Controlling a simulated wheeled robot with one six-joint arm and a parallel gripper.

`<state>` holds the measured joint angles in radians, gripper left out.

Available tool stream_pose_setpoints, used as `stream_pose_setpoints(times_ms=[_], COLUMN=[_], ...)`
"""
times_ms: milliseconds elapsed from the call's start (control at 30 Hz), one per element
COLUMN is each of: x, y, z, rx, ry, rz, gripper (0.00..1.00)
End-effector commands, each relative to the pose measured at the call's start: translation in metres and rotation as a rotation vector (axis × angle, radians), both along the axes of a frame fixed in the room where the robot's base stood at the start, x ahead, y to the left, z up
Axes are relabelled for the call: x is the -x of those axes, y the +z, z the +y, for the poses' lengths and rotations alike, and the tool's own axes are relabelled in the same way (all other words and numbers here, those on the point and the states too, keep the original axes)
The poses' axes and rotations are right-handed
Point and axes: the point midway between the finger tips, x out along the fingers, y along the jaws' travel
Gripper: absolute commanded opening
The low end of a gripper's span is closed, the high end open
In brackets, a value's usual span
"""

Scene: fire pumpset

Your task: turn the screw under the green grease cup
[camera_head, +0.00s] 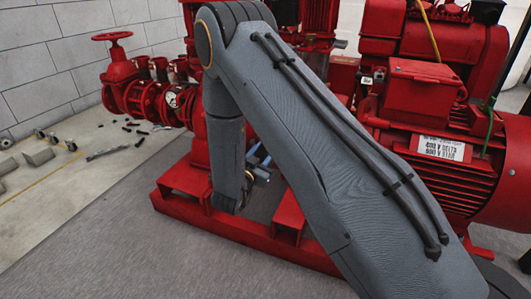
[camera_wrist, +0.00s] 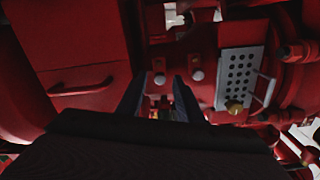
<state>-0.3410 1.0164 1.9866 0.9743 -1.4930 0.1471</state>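In the wrist view my gripper (camera_wrist: 158,98) shows two dark fingers spread apart, with nothing clearly held between them. A small brass-coloured fitting (camera_wrist: 160,108) shows in the gap between the fingers; I cannot tell if it touches them or is the screw. No green grease cup can be made out in the wrist view, which is dark. In the head view my arm covers the middle of the scene, and the gripper end is mostly hidden behind it, low among the red pump parts.
A perforated grey plate (camera_wrist: 238,75) with a brass knob (camera_wrist: 234,107) is right of the fingers. Two pale round heads (camera_wrist: 198,75) lie ahead. A red motor (camera_head: 450,160) stands at right, a valve wheel (camera_head: 112,37) at left. Loose parts (camera_head: 40,157) lie on the left floor.

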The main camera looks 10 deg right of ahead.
Motion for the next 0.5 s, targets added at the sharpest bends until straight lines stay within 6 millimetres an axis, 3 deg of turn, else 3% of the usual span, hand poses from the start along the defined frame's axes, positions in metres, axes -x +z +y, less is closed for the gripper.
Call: stream_pose_setpoints(times_ms=[400,500], x=[-0.0086,-0.0085], y=[0.0004,0.0003], z=[-0.0064,-0.0063], rx=[0.0,0.0], ry=[0.0,0.0], rz=[0.0,0.0], gripper=[0.33,0.18])
